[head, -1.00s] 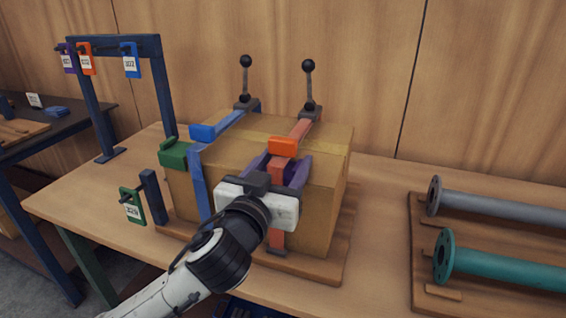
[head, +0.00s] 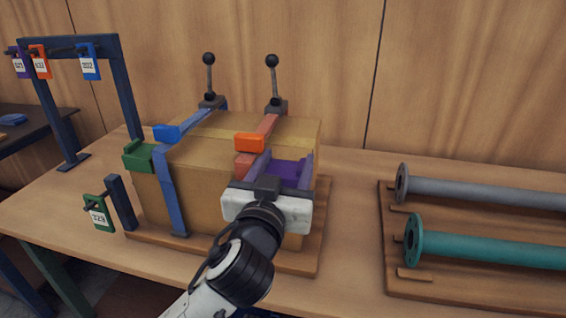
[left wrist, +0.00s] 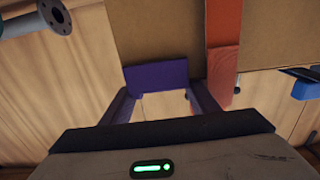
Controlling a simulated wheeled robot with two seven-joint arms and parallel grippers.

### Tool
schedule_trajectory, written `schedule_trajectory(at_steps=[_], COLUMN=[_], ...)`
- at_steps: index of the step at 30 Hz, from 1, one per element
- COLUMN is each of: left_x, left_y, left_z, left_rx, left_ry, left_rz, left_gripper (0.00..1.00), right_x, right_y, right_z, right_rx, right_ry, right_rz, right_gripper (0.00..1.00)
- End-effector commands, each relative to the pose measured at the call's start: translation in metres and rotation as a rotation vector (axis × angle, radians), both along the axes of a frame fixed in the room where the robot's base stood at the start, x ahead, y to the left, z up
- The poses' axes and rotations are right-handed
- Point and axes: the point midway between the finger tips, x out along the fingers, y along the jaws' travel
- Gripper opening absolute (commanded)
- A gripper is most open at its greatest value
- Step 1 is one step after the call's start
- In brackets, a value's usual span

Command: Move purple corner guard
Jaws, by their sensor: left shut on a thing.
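The purple corner guard (head: 291,173) is between the fingers of my left gripper (head: 282,170) at the front top edge of the cardboard box (head: 205,190), to the right of the orange strap (head: 262,131). In the left wrist view the purple guard (left wrist: 156,76) shows as a flat plate between both fingertips, overlapping the box edge. My left gripper is shut on it. I cannot tell whether the guard touches the box. The gripper's body hides part of the box front and the lower strap. My right gripper is not in view.
Two lever handles (head: 273,80) rise behind. A rack (head: 125,90) with coloured tags stands at left. Grey and teal flanged pipes (head: 490,247) lie at right on a wooden board.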

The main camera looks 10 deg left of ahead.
Motion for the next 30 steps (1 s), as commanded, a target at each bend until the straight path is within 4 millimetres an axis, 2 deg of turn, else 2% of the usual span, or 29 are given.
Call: schedule_trajectory(at_steps=[2,3,7,15,19,30], left_x=[0.000,0.000,0.000,-0.001,-0.010,-0.079], left_y=[0.000,0.000,0.000,0.000,0.000,0.001], left_z=[-0.001,-0.001,-0.001,0.000,-0.001,-0.002], left_rx=[0.000,0.000,0.000,0.000,-0.002,-0.004], left_ry=[0.001,0.001,0.001,0.001,0.001,0.003], left_rz=[-0.001,-0.001,-0.001,-0.001,-0.002,-0.002], left_gripper=[0.32,0.56,0.76,0.76,0.76,0.76], right_x=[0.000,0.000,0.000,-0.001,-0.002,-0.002], right_y=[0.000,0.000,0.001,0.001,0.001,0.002], right_z=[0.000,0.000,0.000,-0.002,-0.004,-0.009], right_rx=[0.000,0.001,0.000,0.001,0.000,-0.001], right_ry=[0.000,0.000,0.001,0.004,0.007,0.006], right_rz=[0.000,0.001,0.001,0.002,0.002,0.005], right_gripper=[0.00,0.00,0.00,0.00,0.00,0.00])
